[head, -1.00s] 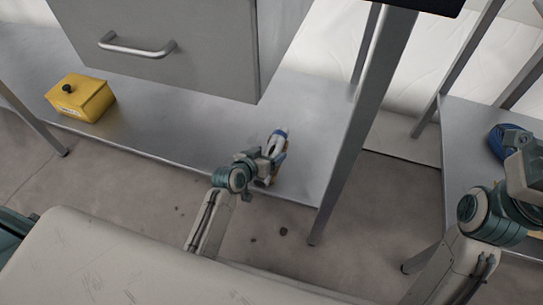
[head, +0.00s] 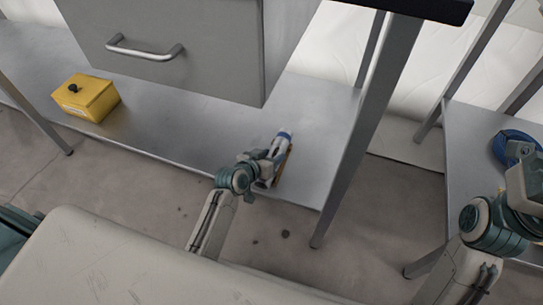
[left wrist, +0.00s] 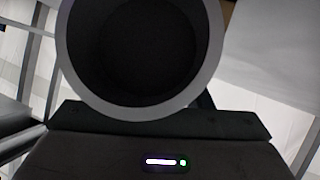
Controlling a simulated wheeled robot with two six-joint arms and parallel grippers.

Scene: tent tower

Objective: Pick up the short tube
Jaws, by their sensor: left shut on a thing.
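The short tube (head: 280,146) is pale grey-white with a blue end, over the lower metal shelf near its front right corner. My left gripper (head: 268,163) is shut on it. In the left wrist view the tube (left wrist: 212,50) shows as a round grey rim with a dark hollow inside, close to the camera. The gripper hides part of the tube in the head view, and I cannot tell whether it touches the shelf. My right gripper (head: 527,183) is at the right edge, partly cut off; its fingers do not show clearly.
A grey drawer cabinet (head: 170,75) hangs above the shelf (head: 190,125). A metal post (head: 362,125) stands right of the tube. A yellow box (head: 87,98) is on the shelf's left. An orange-brown thing (head: 286,163) lies beside the tube. A blue coil (head: 512,147) is on the right table.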

